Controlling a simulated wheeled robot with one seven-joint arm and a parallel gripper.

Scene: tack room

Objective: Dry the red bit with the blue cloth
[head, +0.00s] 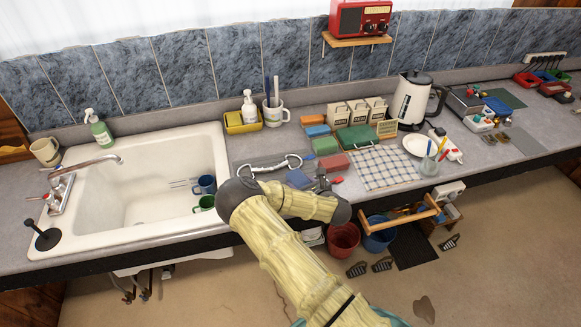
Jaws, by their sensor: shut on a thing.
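A silvery-looking bit (268,165) with a ring at each end lies on the grey counter just right of the sink; I see no clear red on it. My gripper (311,183) is low over the counter's front part, to the right of and nearer than the bit. It is shut on a small blue thing (298,179), which looks like the blue cloth. The cloth is apart from the bit's right ring in the picture; my wrist and fingers partly hide it. A small red piece (337,180) shows just right of my gripper; I cannot tell what it is.
Folded green (325,146) and red (334,162) blocks lie close behind my gripper. A checked cloth (383,168) and white plate (421,145) lie to the right. The sink (150,222) holds two mugs at its right side. Buckets (343,240) stand below the counter.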

